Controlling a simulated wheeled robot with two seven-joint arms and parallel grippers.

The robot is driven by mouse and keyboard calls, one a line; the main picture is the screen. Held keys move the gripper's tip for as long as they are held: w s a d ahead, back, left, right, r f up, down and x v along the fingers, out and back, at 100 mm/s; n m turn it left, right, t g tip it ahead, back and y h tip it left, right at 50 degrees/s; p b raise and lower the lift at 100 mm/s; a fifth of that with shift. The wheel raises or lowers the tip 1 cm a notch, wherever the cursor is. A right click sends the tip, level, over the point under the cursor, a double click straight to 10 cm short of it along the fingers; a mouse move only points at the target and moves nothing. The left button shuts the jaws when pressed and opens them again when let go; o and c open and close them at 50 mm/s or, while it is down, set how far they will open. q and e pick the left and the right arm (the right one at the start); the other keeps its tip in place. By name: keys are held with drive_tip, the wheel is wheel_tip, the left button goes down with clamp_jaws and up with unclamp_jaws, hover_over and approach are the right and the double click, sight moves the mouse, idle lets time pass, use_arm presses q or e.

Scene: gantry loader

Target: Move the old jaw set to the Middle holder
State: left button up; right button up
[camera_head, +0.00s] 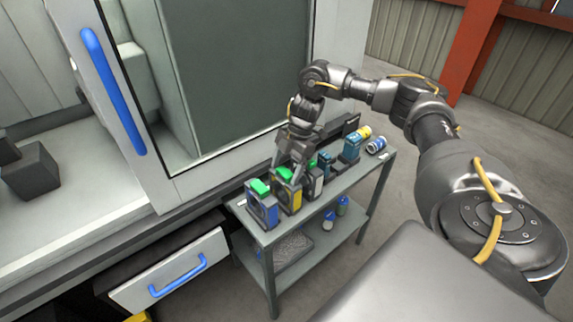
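My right gripper (287,168) points down over the grey cart, right at the yellow-fronted holder (289,197). A green-topped block (284,174), perhaps a jaw set, sits at the top of that holder, between or just below the fingertips. Whether the fingers grip it is too small to tell. The blue-fronted holder (264,212) stands nearest the cart's front end and has another green-topped block (260,187). A white-fronted holder (314,182) stands behind the yellow one. The yellow holder is the middle of these three. My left gripper is out of view.
The grey cart (338,191) also carries a blue box (352,147), a yellow can (363,132) and a blue-white can (376,146). Its lower shelf holds several small items. The machine door with a blue handle (113,90) and an open drawer (172,272) stand left.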

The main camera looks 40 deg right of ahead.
drive_tip(key=p+v, duration=0.2)
drive_tip(key=v, duration=0.8)
drive_tip(key=shift+d+r, duration=0.2)
drive_tip(key=shift+r, duration=0.15)
wheel_tip(320, 180, up, 7)
drive_tip(key=p, duration=0.9)
idle(0.3)
